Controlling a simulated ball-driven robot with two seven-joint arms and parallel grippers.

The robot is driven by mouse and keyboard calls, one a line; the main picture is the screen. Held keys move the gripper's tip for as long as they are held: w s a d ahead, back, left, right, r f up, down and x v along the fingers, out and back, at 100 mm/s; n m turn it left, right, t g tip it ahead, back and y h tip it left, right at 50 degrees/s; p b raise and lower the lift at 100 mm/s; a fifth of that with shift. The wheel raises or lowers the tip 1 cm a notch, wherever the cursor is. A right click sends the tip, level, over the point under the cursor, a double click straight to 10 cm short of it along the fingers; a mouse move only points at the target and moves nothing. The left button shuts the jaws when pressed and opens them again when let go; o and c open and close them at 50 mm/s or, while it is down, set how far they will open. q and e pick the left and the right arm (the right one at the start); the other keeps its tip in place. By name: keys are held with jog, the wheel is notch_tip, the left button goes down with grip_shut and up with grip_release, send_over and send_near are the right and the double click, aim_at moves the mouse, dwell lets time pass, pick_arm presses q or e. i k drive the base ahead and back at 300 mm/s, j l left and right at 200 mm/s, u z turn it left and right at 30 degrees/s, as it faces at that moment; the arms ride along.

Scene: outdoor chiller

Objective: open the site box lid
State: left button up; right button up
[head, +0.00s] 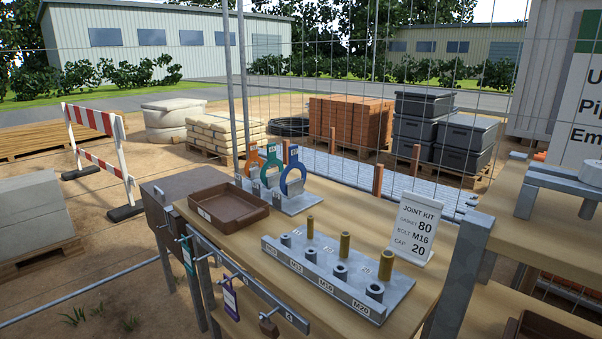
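A grey-brown box (160,207) on legs stands at the left end of the wooden workbench (338,210); it looks like the site box. Its flat top (180,182) appears shut. The brown tray on the bench partly hides its right side. Neither of my grippers shows in the head view.
The bench holds a brown tray (236,219), a stand with coloured rings (291,199), a grey block with brass pins (325,274) and a "JOINT KIT" sign (413,228). Tags and padlocks hang from the front rail (249,285). A raised shelf (547,220) stands at right.

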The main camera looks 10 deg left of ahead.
aim_at(164, 191)
jog(key=i+j, duration=0.1)
jog(key=j, duration=0.25)
jog(key=i+j+z, duration=0.1)
jog(key=j, duration=0.25)
jog(key=i+j, duration=0.15)
jog(key=j, duration=0.2)
jog(key=i+j, duration=0.1)
jog(key=j, duration=0.25)
jog(key=z, duration=0.05)
